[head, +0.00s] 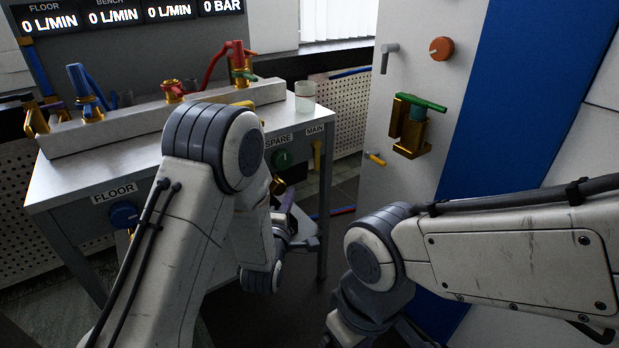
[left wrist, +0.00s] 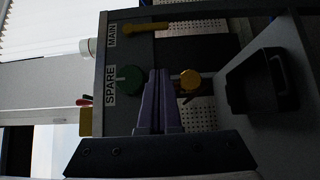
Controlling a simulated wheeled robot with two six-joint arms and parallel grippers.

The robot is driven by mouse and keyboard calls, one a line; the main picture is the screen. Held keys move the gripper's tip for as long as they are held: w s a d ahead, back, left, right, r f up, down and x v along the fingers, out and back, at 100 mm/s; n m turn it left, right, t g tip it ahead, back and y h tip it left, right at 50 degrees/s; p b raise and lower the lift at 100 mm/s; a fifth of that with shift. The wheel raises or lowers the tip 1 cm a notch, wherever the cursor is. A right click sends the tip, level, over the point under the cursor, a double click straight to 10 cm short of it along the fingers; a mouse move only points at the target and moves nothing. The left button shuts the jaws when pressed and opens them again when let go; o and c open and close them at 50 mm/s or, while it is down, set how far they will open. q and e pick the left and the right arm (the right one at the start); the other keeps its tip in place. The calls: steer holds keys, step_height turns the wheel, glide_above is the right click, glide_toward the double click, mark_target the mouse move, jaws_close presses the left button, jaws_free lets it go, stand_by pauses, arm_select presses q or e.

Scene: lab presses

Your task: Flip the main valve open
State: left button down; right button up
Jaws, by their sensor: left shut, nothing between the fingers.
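The MAIN label (head: 314,129) is at the right end of the bench's front panel. Below it a yellow lever (head: 317,155) points down. In the left wrist view, turned on its side, the yellow lever (left wrist: 146,27) lies beside the MAIN label (left wrist: 112,35). My left gripper (head: 287,197) is partly hidden behind my left arm, low in front of the panel. In the left wrist view its purple fingers (left wrist: 157,74) are together and empty, near the SPARE knob and apart from the yellow lever.
A green SPARE knob (head: 282,158) and a blue FLOOR knob (head: 124,215) are on the same panel. A manifold (head: 130,131) with coloured valves and a small cup (head: 305,97) stand on top. A white cabinet (head: 400,80) with a green-handled valve (head: 420,102) is at right.

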arm_select(q)
steer(key=b, duration=0.3)
glide_toward(317, 155)
steer(key=w+a+f, duration=0.4)
steer(key=shift+w+d+r+b, duration=0.25)
steer(key=shift+w+d, duration=0.45)
steer(key=shift+d, duration=0.2)
steer(key=shift+w+d+r+b, duration=0.1)
steer(key=shift+w+d+b, duration=0.15)
steer(key=shift+w+d, duration=0.55)
steer(key=shift+s+d, duration=0.1)
steer(key=w+d+n+t+b, duration=0.1)
steer(key=n+b, duration=0.1)
steer(key=b, duration=0.2)
steer(key=d+n+t+b, duration=0.1)
steer(key=t+b, duration=0.1)
steer(key=b, duration=0.2)
steer(key=w+d+f+n+t+b, duration=0.1)
steer(key=n+b, duration=0.1)
steer(key=b, duration=0.3)
steer(key=shift+w+d+n+y, duration=0.3)
steer(key=shift+y, duration=0.1)
steer(key=shift+w+d, duration=0.1)
steer(key=shift+d, duration=0.1)
